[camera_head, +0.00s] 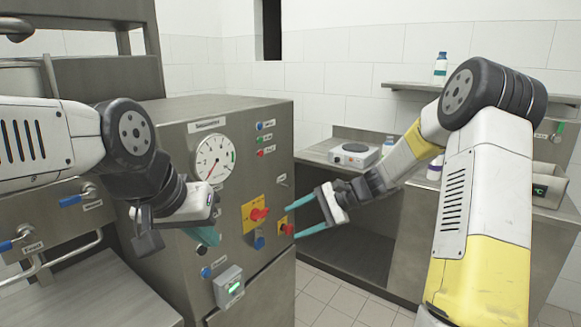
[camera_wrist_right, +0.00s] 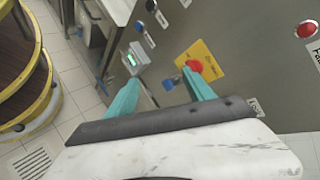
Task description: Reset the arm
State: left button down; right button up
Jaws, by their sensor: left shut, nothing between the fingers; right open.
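My right gripper (camera_head: 302,217) is open and empty, with its teal fingers in front of the steel machine's panel at the red knob on the yellow plate. In the right wrist view my right gripper (camera_wrist_right: 160,90) shows its two teal fingers spread apart, with the panel beyond. My left gripper (camera_head: 205,236) is shut and empty in front of the machine's face, below the gauge, its fingers partly hidden by its own body. My right arm (camera_head: 480,190) is bent, reaching in from the right.
The steel machine (camera_head: 270,115) carries a round gauge (camera_head: 215,159), a red knob (camera_head: 259,214) and a green display box (camera_head: 228,287). Blue-handled valves (camera_head: 78,197) are at left. A hot plate (camera_head: 353,154) stands on the back counter. A bottle (camera_head: 440,68) is on the shelf.

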jog(key=s+d+r+n+t+h, duration=0.1)
jog(key=s+d+r+n+h, duration=0.2)
jog(key=s, duration=0.5)
jog(key=s+d+r+n+t+h, duration=0.2)
jog(key=s+r, duration=0.4)
jog(key=s, duration=0.3)
jog(key=s+d+r+n+t+h, duration=0.1)
jog(key=s+d+r+n+h, duration=0.3)
jog(key=s, duration=0.5)
jog(key=shift+s+d+r+n+t, duration=0.15)
jog(key=shift+d+n+t, duration=0.25)
jog(key=shift+d, duration=0.9)
